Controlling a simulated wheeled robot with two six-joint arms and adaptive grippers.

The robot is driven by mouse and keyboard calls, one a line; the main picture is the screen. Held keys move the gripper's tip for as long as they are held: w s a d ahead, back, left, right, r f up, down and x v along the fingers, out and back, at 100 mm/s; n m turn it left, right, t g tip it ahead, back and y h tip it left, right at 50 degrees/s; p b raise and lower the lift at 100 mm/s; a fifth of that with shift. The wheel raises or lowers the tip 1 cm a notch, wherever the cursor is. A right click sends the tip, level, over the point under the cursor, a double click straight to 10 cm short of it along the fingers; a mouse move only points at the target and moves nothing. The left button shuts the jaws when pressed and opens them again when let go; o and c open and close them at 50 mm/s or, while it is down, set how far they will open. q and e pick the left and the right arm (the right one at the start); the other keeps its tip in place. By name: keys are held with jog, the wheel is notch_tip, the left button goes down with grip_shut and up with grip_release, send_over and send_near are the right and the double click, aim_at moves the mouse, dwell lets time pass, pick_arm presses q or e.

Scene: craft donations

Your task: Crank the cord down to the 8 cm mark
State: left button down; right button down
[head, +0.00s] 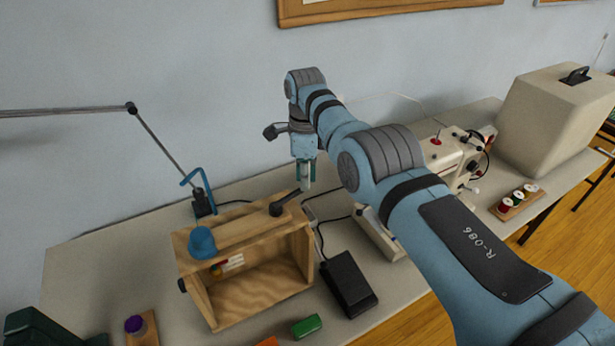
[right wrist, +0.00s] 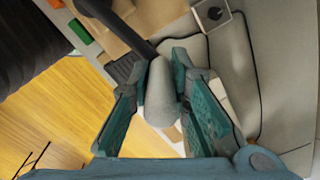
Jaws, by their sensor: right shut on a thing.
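An open-fronted wooden box (head: 190,285) stands on the table, with a dark crank arm (head: 285,203) at its upper right. In the right wrist view the dark crank arm (right wrist: 122,27) ends in a grey rounded knob (right wrist: 160,100). My right gripper (head: 306,183) is above the crank's end; in the right wrist view its teal fingers (right wrist: 163,72) are on both sides of the knob, shut on it. A small white label (head: 233,263) with a red and yellow piece beside it shows inside the box. Its marks are too small to read, and I cannot make out the cord. My left gripper is out of view.
A black pedal (head: 348,283) and a green block (head: 307,326) lie nearby. A sewing machine (head: 445,165), partly behind my right arm, a spool rack (head: 518,203) and a pale case (head: 555,110) stand right. A lamp arm (head: 168,148) rises left.

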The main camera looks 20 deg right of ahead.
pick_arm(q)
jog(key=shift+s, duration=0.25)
pick_arm(e)
jog(key=shift+s+d, duration=0.15)
jog(key=shift+s, duration=0.15)
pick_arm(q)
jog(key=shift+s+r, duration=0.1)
pick_arm(e)
jog(key=shift+s, duration=0.2)
jog(key=c, duration=1.5)
grip_release()
jog(key=shift+d, duration=0.15)
